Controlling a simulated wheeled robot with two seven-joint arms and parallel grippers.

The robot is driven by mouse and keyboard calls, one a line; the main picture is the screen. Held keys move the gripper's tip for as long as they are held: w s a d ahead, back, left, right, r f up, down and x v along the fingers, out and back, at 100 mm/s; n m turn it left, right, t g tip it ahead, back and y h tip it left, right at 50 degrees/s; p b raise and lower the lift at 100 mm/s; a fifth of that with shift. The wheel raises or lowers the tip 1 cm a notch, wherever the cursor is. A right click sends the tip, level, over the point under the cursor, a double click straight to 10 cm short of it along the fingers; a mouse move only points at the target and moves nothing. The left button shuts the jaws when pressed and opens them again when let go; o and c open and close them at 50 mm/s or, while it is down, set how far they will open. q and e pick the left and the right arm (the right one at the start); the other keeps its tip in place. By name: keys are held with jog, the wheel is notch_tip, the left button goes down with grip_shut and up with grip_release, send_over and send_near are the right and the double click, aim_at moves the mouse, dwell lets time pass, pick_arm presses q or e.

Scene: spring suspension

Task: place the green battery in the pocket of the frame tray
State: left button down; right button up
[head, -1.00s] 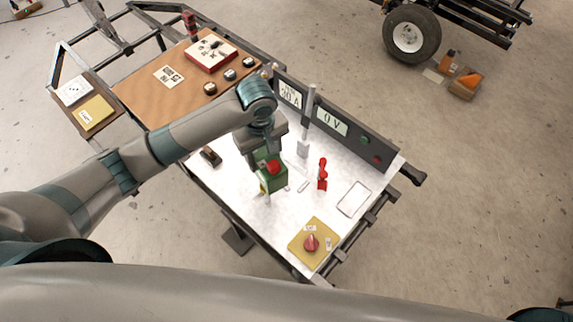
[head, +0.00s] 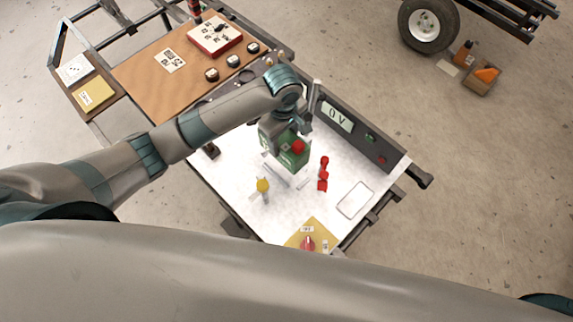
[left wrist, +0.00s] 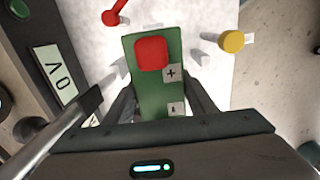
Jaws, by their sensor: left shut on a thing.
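The green battery (head: 292,160) has a red terminal cap on top and hangs in my left gripper (head: 284,140), over the white work surface. In the left wrist view the battery (left wrist: 158,88) shows its red cap and plus and minus labels, with a gripper finger on each side. Short white pieces (head: 302,182) stand on the surface close by the battery, partly hidden by it. A pale rounded rectangle with a dark outline (head: 355,199) lies to the right. I cannot tell which of these is the frame tray with its pocket. My right gripper is out of view.
A red lever-like part (head: 323,174) stands right of the battery and a yellow knob (head: 263,185) lower left. A dark panel with a "0 V" display (head: 338,116) borders the back. A yellow board (head: 313,236) lies at the near corner. Bare white surface separates these.

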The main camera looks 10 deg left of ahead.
pick_arm(q)
jog(key=shift+w+f+b, duration=0.25)
jog(key=shift+f+b, duration=0.15)
jog(key=shift+f, duration=0.1)
jog(key=shift+w+d+f, duration=0.1)
jog(key=shift+w+f, duration=0.15)
jog(key=shift+w, duration=0.05)
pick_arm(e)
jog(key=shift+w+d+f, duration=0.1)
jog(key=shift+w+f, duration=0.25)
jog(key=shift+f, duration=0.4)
pick_arm(q)
jog(key=shift+s+r, duration=0.1)
jog(key=shift+s, duration=0.05)
jog(key=shift+f+p, duration=0.45)
jog(key=shift+f, duration=2.5)
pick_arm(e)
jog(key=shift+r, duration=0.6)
pick_arm(q)
jog(key=shift+f+p, duration=0.35)
jog(key=shift+f, duration=1.75)
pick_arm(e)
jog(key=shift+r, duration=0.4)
